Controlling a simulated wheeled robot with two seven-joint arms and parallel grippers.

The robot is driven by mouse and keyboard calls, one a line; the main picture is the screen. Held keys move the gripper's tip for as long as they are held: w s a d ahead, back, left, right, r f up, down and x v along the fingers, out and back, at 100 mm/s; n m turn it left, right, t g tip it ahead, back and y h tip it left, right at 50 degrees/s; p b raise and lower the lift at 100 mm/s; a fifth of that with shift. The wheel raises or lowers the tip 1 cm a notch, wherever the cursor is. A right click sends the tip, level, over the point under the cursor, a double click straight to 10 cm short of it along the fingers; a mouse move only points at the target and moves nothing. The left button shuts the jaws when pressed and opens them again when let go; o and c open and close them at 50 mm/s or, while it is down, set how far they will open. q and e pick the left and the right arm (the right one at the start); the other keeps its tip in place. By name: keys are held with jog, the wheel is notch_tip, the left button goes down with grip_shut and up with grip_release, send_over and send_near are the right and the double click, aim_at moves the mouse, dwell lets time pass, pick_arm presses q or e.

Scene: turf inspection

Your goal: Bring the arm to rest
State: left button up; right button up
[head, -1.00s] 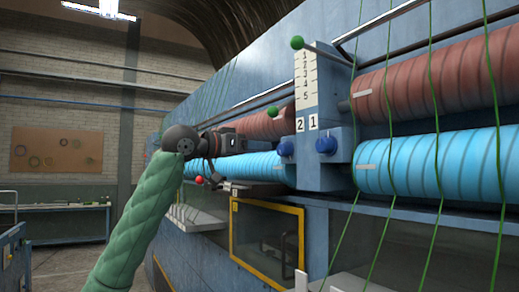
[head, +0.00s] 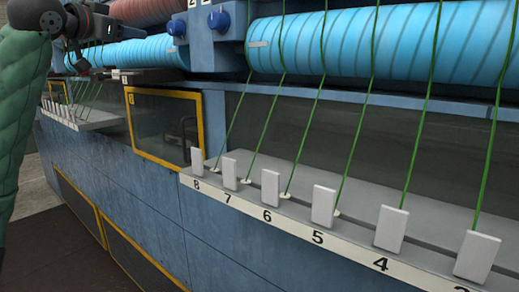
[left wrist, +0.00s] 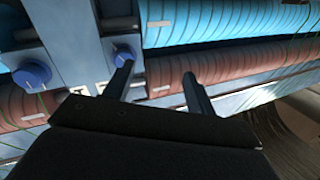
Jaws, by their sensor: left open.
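My left arm (head: 22,110), in a green quilted sleeve, comes up along the left edge of the head view. Its dark left gripper (head: 100,28) is at the top left, in front of the far rollers of the blue machine. In the left wrist view the two fingers (left wrist: 157,74) stand apart with nothing between them. Behind them are a blue roller (left wrist: 230,22), a red-brown roller (left wrist: 240,72) and a blue knob (left wrist: 122,54). I cannot tell how far the fingers are from the machine. My right gripper is in neither view.
A grey ledge (head: 258,192) with numbered white tabs runs along the machine front. Green strands (head: 360,110) run from the blue roller (head: 400,45) to it. A yellow-framed window (head: 165,125) is left of the ledge. Dark floor (head: 60,245) shows at bottom left.

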pick_arm(q)
jog(key=w+d+f+n+g+y, duration=0.1)
jog(key=d+f+y, duration=0.15)
jog(key=f, duration=1.15)
jog(key=w+d+f+n+y, duration=0.15)
jog(key=f+y, duration=0.25)
jog(key=f, duration=1.1)
jog(key=s+d+f+g, duration=0.1)
jog(key=s+d+f, duration=0.15)
jog(key=f, duration=0.65)
jog(key=s+d+f+g, duration=0.1)
jog(key=s+f+g, duration=0.15)
jog(key=f, duration=0.65)
jog(key=s+d+f+g, duration=0.1)
jog(key=s+f, duration=0.2)
jog(key=f, duration=0.6)
jog(key=s+d+f+n+g+h, duration=0.1)
jog(key=s+d+f+g, duration=0.2)
jog(key=s+f, duration=0.75)
jog(key=s+d+f+n+g, duration=0.1)
jog(key=s+d+f+g, duration=0.1)
jog(key=s+f, duration=0.9)
jog(key=s+d+f+g, duration=0.2)
jog(key=s+f+g, duration=0.2)
jog(key=s+f, duration=1.2)
jog(key=shift+s+d+f+h, duration=0.2)
jog(key=shift+s+h, duration=0.15)
jog(key=shift+s, duration=0.35)
jog(key=shift+n+g, duration=0.25)
